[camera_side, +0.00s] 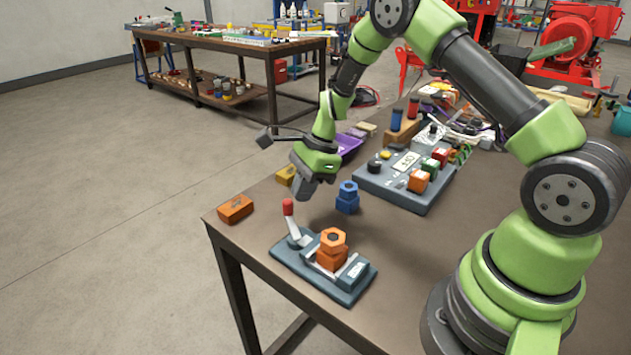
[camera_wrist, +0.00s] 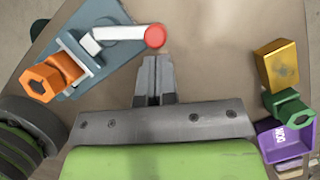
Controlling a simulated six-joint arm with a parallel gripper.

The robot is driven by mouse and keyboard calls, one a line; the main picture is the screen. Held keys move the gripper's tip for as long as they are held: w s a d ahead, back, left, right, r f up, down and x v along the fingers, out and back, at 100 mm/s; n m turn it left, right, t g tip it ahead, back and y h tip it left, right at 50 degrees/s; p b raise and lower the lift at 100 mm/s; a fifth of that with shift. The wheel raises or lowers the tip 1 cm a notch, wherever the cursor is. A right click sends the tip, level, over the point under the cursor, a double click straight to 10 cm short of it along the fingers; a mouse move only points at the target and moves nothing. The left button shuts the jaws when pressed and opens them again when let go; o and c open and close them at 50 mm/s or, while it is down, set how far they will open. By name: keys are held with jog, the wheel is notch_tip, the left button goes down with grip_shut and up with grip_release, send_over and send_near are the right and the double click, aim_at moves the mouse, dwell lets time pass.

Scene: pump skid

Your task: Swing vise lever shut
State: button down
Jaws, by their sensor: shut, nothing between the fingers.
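The vise (camera_side: 355,286) is a grey-blue base near the table's front left corner. It also shows at the upper left of the wrist view (camera_wrist: 105,18). An orange hex-topped part (camera_side: 332,247) sits in it and also shows in the wrist view (camera_wrist: 50,78). The white lever (camera_side: 293,228) stands up, slightly tilted, with a red knob (camera_side: 288,207) on top. In the wrist view the lever (camera_wrist: 118,33) points right and its knob (camera_wrist: 155,37) lies just ahead of my fingertips. My gripper (camera_side: 302,194) is shut and empty close to the knob; its fingers (camera_wrist: 154,80) are together. A gap shows between fingertips and knob.
An orange block (camera_side: 235,209) lies left of the vise; a blue hex part (camera_side: 347,197) stands behind it. A grey panel (camera_side: 398,200) with coloured parts is farther back. In the wrist view, a yellow block (camera_wrist: 277,63), green hex part (camera_wrist: 288,108) and purple bin (camera_wrist: 272,132) are right.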

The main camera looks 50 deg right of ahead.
jog(key=shift+w+a+n+g, duration=0.4)
jog(key=shift+w+a+n, duration=0.2)
jog(key=shift+n, duration=0.5)
dwell(0.3)
jog(key=shift+w+a+n+g, duration=0.3)
jog(key=shift+w+n, duration=0.05)
jog(key=shift+n, duration=0.35)
jog(key=a+n, duration=0.1)
jog(key=w+a+n+g, duration=0.1)
jog(key=n, duration=0.1)
jog(key=shift+w, duration=0.1)
jog(key=n, duration=0.1)
jog(key=a+n+g, duration=0.1)
jog(key=a+n, duration=0.1)
jog(key=shift+w+n, duration=0.25)
jog(key=shift+n, duration=0.15)
jog(key=shift+a+n+g+h, duration=0.3)
jog(key=shift+a+n+g, duration=0.35)
jog(key=shift+n, duration=0.35)
jog(key=shift+s+a, duration=0.1)
jog(key=shift+a, duration=0.35)
